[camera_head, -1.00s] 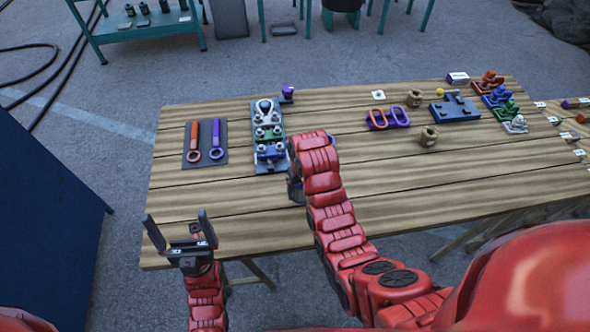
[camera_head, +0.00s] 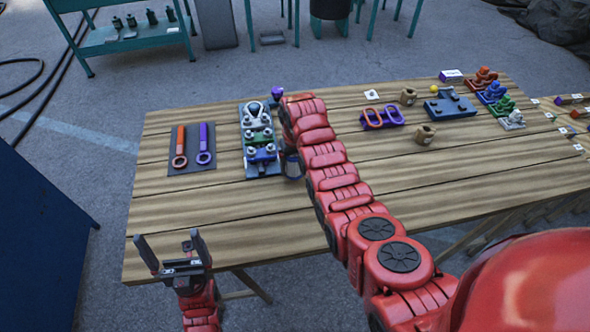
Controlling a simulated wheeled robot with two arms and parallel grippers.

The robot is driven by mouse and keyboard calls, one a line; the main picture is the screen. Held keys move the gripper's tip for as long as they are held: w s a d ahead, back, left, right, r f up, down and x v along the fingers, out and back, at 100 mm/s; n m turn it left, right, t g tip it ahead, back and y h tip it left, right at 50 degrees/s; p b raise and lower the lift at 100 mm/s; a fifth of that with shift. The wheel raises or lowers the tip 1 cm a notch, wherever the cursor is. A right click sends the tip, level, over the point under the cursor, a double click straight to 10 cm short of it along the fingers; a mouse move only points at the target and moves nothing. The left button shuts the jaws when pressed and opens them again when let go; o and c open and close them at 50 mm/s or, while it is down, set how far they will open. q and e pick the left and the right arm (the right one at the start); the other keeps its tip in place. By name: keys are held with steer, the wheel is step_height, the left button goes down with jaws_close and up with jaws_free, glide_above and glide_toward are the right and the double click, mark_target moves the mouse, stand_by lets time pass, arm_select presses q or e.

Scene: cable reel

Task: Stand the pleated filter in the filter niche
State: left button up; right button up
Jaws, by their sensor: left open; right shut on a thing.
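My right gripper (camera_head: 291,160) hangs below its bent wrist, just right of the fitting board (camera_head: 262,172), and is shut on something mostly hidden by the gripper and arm. A small greyish cylindrical part shows there, but I cannot tell whether it is the pleated filter. I cannot make out the filter niche for certain; the arm covers part of the table. My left gripper (camera_head: 172,254) is open and empty, fingers pointing up, at the table's front left edge, apart from everything on it.
An orange wrench (camera_head: 180,148) and a purple wrench (camera_head: 204,146) lie on a dark mat. A purple knob (camera_head: 277,92) stands behind the board. Linked rings (camera_head: 382,118), a blue-grey block (camera_head: 450,106) and coloured fittings (camera_head: 492,92) are further right. The front planks are mostly clear.

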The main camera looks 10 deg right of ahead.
mark_target(295, 171)
steer(key=shift+f+p, duration=0.4)
steer(key=shift+f, duration=1.05)
steer(key=shift+f, duration=0.15)
steer(key=o, duration=1.5)
steer(key=shift+o, duration=0.2)
steer(key=shift+r, duration=0.25)
